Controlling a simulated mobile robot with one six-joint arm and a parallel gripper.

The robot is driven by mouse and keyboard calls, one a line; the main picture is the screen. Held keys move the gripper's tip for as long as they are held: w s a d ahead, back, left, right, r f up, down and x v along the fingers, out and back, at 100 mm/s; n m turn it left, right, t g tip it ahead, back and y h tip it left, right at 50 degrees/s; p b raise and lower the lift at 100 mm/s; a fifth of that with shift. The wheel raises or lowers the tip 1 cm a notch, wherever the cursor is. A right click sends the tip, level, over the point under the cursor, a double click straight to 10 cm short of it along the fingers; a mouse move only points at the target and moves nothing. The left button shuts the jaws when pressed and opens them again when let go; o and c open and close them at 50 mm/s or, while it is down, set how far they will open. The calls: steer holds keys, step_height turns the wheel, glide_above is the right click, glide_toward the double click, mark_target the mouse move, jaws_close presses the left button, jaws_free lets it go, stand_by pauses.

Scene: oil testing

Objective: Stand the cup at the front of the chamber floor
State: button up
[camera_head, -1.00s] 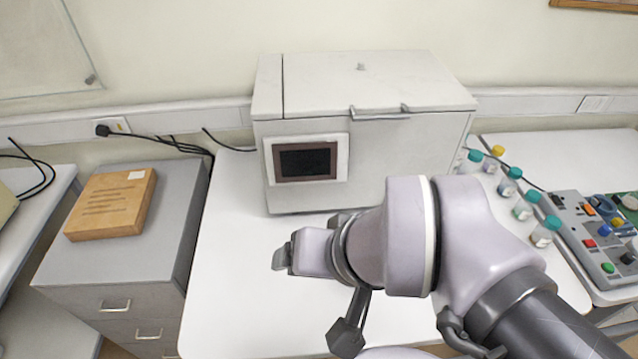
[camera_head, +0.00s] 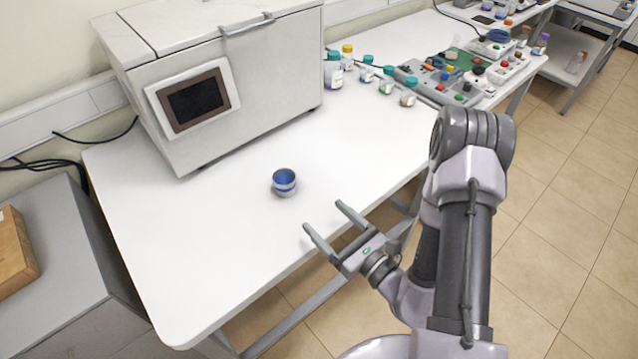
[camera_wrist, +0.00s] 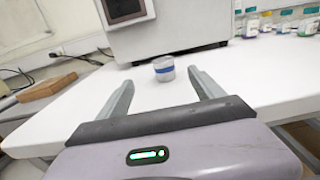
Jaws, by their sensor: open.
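A small cup (camera_head: 284,182) with a blue band and blue inside stands upright on the white table (camera_head: 200,262), in front of the machine. It also shows in the wrist view (camera_wrist: 164,68), ahead of and between my finger tips. My gripper (camera_head: 328,218) is open and empty at the table's front edge, apart from the cup. The chamber machine (camera_head: 270,70) is a white box with a dark screen on its front. Its lid (camera_head: 190,22) with a bar handle is shut, so the chamber floor is hidden.
Several capped bottles (camera_head: 333,72) stand right of the machine, beside a control box (camera_head: 435,82). A grey cabinet (camera_head: 60,235) with a wooden box (camera_head: 14,255) stands at left. The table around the cup is clear.

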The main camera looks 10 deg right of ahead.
mark_target(291, 184)
steer(key=x, duration=1.2)
steer(key=shift+w+d+f+p, duration=0.15)
steer(key=shift+w+f+p, duration=0.05)
steer(key=shift+f+p, duration=0.15)
steer(key=x, duration=0.5)
steer(key=shift+w+f+b, duration=0.3)
steer(key=shift+f+b, duration=0.05)
steer(key=shift+b, duration=0.05)
jaws_close()
